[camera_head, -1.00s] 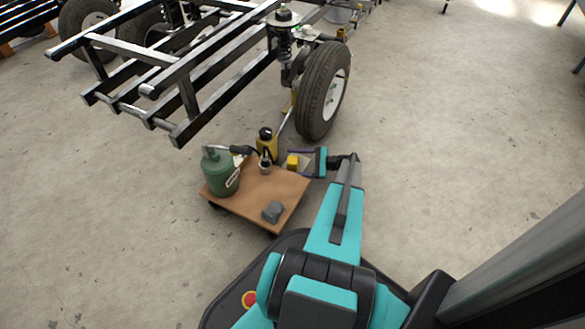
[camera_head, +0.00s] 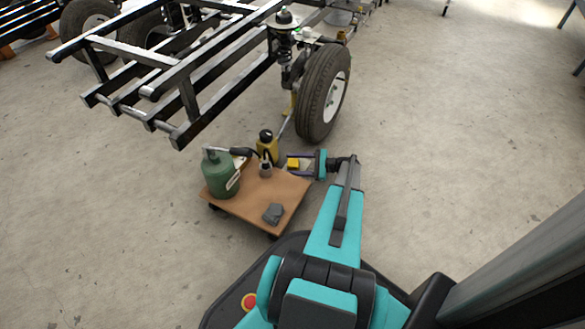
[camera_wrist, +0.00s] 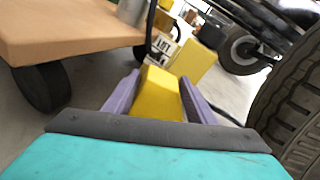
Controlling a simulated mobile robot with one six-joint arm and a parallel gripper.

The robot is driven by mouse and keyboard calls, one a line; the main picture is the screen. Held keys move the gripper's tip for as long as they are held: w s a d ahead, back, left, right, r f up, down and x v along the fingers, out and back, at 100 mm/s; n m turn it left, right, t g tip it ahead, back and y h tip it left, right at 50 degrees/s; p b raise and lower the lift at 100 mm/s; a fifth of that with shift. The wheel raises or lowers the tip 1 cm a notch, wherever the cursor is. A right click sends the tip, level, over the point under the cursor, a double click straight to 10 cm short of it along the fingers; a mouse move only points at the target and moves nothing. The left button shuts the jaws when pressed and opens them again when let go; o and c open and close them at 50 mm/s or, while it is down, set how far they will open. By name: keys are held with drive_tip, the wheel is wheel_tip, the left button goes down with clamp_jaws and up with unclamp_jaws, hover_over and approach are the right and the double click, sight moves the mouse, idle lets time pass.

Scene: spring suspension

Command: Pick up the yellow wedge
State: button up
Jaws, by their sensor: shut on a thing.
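The yellow wedge (camera_head: 293,163) is just off the right edge of the wooden dolly, at my gripper (camera_head: 298,163). In the wrist view the wedge (camera_wrist: 157,94) sits between the two purple fingers, which are shut on it from both sides. The view does not clearly show whether it touches the floor. The wedge's lower end is hidden behind the grey gripper body.
A wooden dolly (camera_head: 245,199) stands left of my gripper, carrying a green cylinder (camera_head: 222,175), a yellow-and-black bottle (camera_head: 267,147) and a grey object (camera_head: 273,213). A large tyre (camera_head: 318,92) on the black frame is close behind. Floor to the right is clear.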

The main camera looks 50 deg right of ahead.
drive_tip(key=shift+r+p, duration=2.3)
drive_tip(key=shift+r, duration=2.7)
